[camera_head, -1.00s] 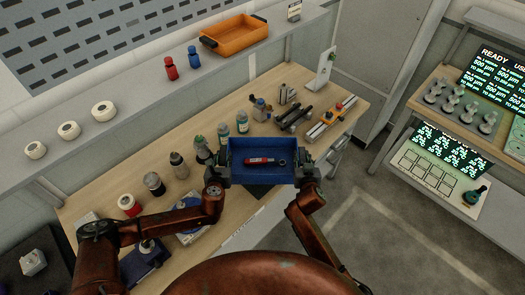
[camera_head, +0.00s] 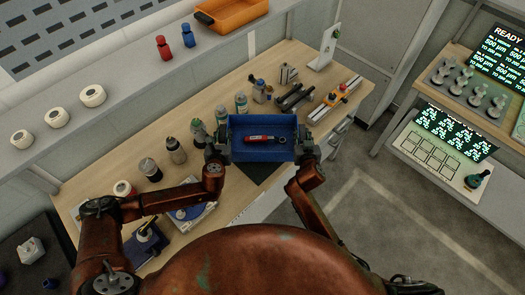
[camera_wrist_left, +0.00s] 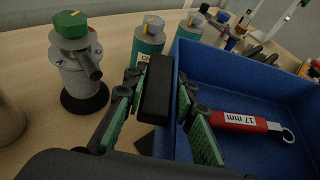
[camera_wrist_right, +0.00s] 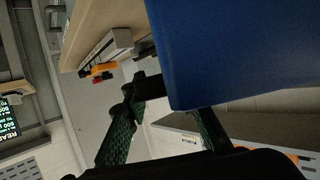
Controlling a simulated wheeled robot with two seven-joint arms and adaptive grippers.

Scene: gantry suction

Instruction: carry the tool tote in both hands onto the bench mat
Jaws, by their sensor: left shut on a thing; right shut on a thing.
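The tool tote (camera_head: 262,154) is an open blue box holding a red tool (camera_head: 262,139), labelled 17 mm in the left wrist view (camera_wrist_left: 240,122). My left gripper (camera_head: 217,152) is shut on the tote's left black handle, which shows between the fingers in the left wrist view (camera_wrist_left: 156,90). My right gripper (camera_head: 307,150) is shut at the tote's right end; the right wrist view shows the blue wall (camera_wrist_right: 230,55) close by. The tote looks about level. The dark bench mat (camera_head: 260,173) shows below its front edge, partly hidden; I cannot tell whether they touch.
Several bottles (camera_head: 241,103) stand behind and left of the tote on the wooden bench (camera_head: 115,172). Clamps and rails (camera_head: 297,97) lie to the right rear. An orange tote (camera_head: 232,14) is on the shelf behind. Open floor (camera_head: 330,215) lies at the right.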

